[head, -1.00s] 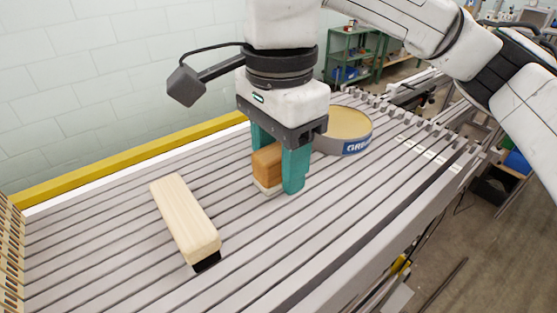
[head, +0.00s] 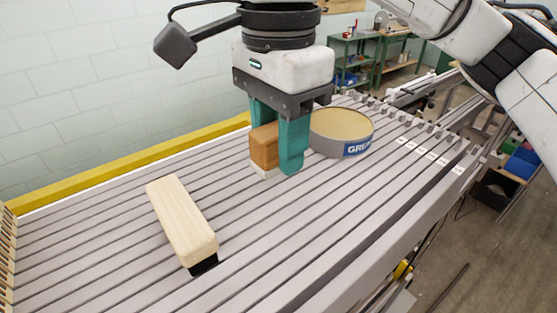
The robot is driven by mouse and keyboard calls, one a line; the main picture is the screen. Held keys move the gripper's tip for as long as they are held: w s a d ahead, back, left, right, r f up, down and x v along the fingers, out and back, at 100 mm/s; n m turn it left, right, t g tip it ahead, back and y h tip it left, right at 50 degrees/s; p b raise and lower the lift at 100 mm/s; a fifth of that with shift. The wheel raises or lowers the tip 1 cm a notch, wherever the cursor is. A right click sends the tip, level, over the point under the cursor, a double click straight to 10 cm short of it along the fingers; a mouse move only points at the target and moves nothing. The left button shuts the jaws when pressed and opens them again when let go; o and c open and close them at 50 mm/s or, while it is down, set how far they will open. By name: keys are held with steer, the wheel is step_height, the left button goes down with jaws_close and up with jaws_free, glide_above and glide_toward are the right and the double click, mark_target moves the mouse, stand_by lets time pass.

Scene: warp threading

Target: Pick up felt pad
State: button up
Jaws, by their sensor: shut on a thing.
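The felt pad (head: 264,148) is a brown wooden block with a pale felt layer on its underside. It is between the two teal fingers of my gripper (head: 277,160), which is shut on it. The pad hangs upright, seemingly a little above the grey slatted surface (head: 330,205). The near right finger hides its right side, and part of the far finger is hidden behind the block.
A long pale wooden block with a black underside (head: 182,220) lies at the left on the slats. A round grey tin with a yellowish top and a blue label (head: 341,132) stands close behind and right of my gripper. The slats at front right are clear.

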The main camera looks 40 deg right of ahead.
steer(key=s+d+r+b, duration=0.1)
steer(key=s+r+b, duration=0.1)
steer(key=s+r, duration=0.8)
steer(key=s, duration=0.4)
steer(key=shift+d+b, duration=0.35)
steer(key=shift+d, duration=0.05)
steer(key=shift+r, duration=0.1)
